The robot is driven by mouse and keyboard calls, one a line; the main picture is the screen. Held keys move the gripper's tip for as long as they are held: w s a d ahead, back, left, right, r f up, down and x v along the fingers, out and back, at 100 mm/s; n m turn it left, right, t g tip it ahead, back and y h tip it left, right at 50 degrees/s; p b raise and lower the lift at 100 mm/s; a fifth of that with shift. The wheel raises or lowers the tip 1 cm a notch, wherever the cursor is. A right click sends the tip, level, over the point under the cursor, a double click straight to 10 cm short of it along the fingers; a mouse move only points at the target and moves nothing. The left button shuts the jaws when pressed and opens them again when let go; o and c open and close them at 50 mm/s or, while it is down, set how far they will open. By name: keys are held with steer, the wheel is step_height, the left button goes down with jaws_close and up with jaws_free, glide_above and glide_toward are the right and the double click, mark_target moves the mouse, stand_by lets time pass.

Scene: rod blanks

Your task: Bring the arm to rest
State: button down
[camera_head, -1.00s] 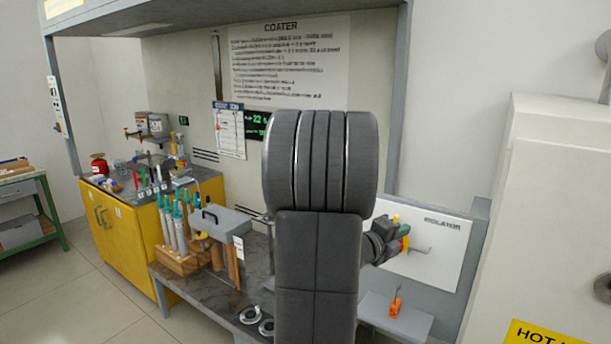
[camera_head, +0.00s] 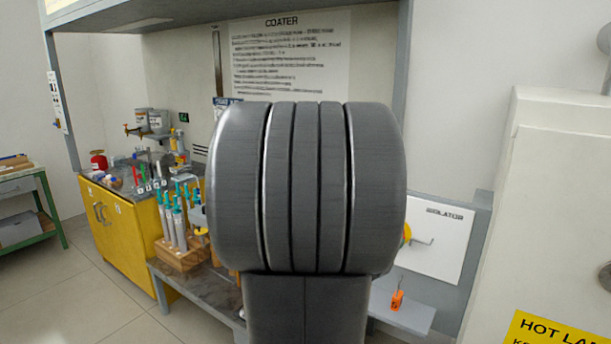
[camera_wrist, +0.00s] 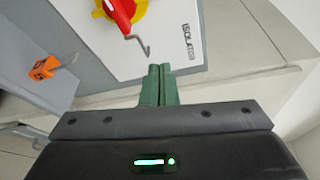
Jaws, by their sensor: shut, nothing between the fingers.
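My gripper (camera_wrist: 158,85) shows in the wrist view, its two green fingers closed together with nothing between them. The fingertips point toward the lower edge of a white panel marked ISOLATOR (camera_wrist: 170,40), apart from it as far as I can tell. In the head view my own arm fills the middle and hides the gripper. The isolator panel (camera_head: 445,245) shows to the right of my arm there.
A red and yellow rotary handle (camera_wrist: 122,10) and a metal hook sit on the panel. An orange tag (camera_head: 397,300) rests on the grey shelf below. A rack of blue-topped tubes (camera_head: 180,255) stands on the bench left of my arm. A yellow cabinet (camera_head: 125,235) is further left.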

steer(key=n, duration=0.4)
steer(key=a+f+n, duration=0.1)
steer(key=n, duration=0.3)
steer(key=f+n+t+p, duration=0.1)
steer(key=n, duration=0.4)
steer(key=shift+w+a, duration=0.25)
steer(key=shift+f, duration=0.1)
